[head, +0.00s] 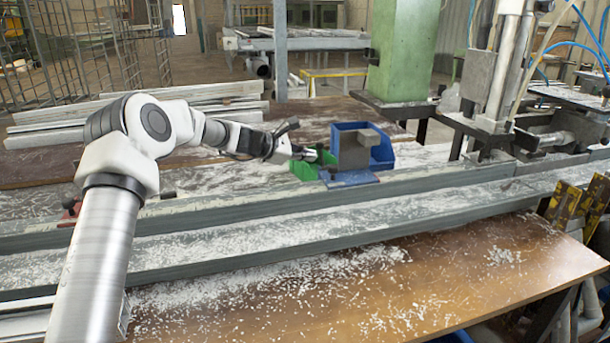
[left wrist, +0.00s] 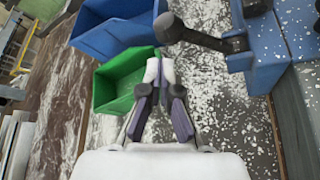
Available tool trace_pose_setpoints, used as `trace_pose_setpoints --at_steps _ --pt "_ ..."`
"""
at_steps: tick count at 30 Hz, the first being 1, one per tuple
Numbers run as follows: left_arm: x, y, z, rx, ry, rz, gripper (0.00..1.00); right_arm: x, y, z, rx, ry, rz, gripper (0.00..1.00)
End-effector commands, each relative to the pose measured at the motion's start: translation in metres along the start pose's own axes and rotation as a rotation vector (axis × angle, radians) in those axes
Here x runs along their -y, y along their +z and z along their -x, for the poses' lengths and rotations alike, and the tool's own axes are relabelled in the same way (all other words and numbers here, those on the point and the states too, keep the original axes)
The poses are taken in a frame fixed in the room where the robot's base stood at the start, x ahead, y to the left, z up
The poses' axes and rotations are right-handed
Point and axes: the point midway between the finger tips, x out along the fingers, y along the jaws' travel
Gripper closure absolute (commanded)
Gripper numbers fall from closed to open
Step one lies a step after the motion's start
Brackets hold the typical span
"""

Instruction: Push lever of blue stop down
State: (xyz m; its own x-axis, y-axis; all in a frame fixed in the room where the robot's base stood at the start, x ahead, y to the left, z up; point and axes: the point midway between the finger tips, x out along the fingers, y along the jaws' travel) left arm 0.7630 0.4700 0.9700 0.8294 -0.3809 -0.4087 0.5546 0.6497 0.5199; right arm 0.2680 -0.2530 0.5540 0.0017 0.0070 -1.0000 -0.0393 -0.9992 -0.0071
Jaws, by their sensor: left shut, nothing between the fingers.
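The blue stop (head: 348,179) sits on the grey rail in the head view, with a grey block (head: 353,150) above its blue base. In the left wrist view the blue stop (left wrist: 262,52) is at the upper right. Its dark lever (left wrist: 203,38) sticks out to the left and ends in a black knob (left wrist: 168,28). My left gripper (head: 312,154) is just left of the stop in the head view. In the left wrist view my left gripper (left wrist: 160,78) is shut and empty, below the knob and apart from it in the picture. My right gripper is not in view.
A green bin (left wrist: 118,88) and a blue bin (left wrist: 112,36) lie beside the gripper in the left wrist view; the blue bin (head: 381,148) stands behind the stop. Chips cover the rail and wooden bench (head: 440,275). A green column (head: 403,50) rises behind.

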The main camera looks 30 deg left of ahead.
Motion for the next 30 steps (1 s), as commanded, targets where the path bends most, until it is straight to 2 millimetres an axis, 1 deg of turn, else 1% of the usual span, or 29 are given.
trace_pose_setpoints --at_steps 1,3,6,9,13,15,30 --pt "0.006 -0.006 -0.004 0.003 0.022 -0.038 1.00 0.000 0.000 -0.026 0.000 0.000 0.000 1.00" --pt "0.005 -0.003 -0.002 0.003 0.054 -0.095 1.00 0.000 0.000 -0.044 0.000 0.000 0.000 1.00" --pt "0.003 0.002 0.001 0.002 0.096 -0.171 1.00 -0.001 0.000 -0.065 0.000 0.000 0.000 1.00" --pt "0.001 0.009 0.005 0.001 0.133 -0.240 1.00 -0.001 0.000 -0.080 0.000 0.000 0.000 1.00" --pt "-0.003 0.017 0.009 0.000 0.173 -0.314 1.00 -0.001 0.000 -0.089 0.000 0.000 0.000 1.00" --pt "-0.005 0.020 0.011 -0.001 0.173 -0.315 1.00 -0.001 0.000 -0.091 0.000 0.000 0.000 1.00" --pt "-0.007 0.027 0.015 0.000 0.170 -0.310 1.00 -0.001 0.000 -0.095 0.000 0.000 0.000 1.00"
